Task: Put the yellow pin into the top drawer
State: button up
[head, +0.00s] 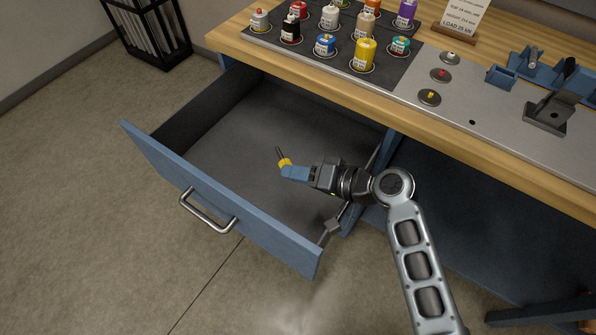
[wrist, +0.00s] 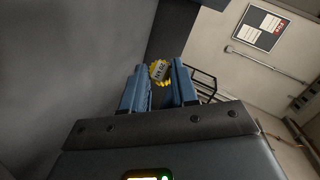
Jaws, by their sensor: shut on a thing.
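The top drawer (head: 228,225) of the bench is pulled open, and its dark grey inside looks empty. My gripper (head: 288,170) is over the open drawer, roughly above the middle of its floor. It is shut on the yellow pin (head: 284,162), which has a dark shaft pointing up and left in the head view. In the wrist view the yellow knurled head of the pin (wrist: 159,71) with a pale label shows between the blue fingers (wrist: 160,88). The exact height above the drawer floor is hard to tell.
A dark mat (head: 275,36) with several labelled coloured parts, including a larger yellow one (head: 363,54), lies on the bench top (head: 235,44). Blue fixtures (head: 546,74) stand at the right. The drawer's front panel with its handle (head: 207,212) and its side walls border the space.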

jog(key=o, duration=1.1)
jog(key=shift+b+v, duration=0.35)
jog(key=shift+v, duration=3.55)
jog(key=shift+d, duration=0.15)
